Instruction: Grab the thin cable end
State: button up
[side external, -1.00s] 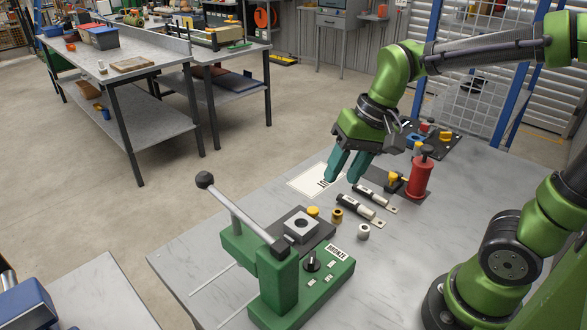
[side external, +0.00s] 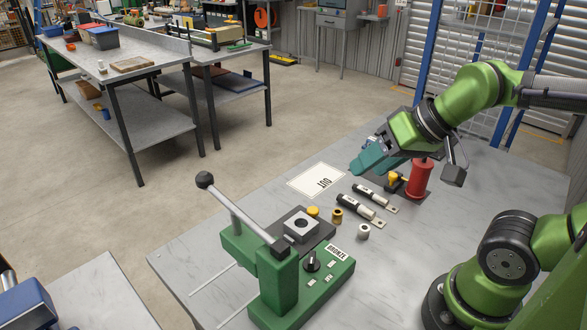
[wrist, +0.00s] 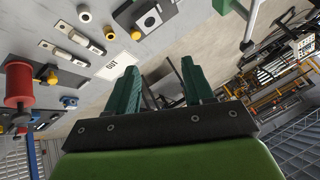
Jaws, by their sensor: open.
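Two black-and-white cable ends with metal lugs lie side by side on the grey table. The one nearer the red cylinder (side external: 370,194) looks slimmer; the other (side external: 356,207) looks thicker. Both also show at the upper left of the wrist view, the slimmer one (wrist: 62,53) and the thicker one (wrist: 78,38). My gripper (side external: 358,168) is above the table behind the cable ends, tilted, with its teal fingers pointing left. In the wrist view the fingers of my gripper (wrist: 160,68) are apart with nothing between them. The cable ends lie outside the fingers.
A green lever press (side external: 275,285) stands at the front. A red cylinder (side external: 420,178) stands right of the cable ends. A yellow knob (side external: 313,211), a brass ring (side external: 337,215) and a white ring (side external: 363,232) are nearby. A white "OUT" card (side external: 318,181) lies clear.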

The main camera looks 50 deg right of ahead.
jog(key=shift+d, duration=0.1)
jog(key=n+g+h, duration=0.2)
jog(key=n+g, duration=0.2)
jog(key=g, duration=0.2)
send_over(376, 195)
jog(key=f, duration=1.9)
jog(key=shift+s+d, duration=0.1)
jog(key=shift+s, duration=0.15)
jog(key=f, duration=0.5)
jog(key=shift+w+f, duration=0.1)
jog(key=shift+w, duration=0.1)
grip_shut()
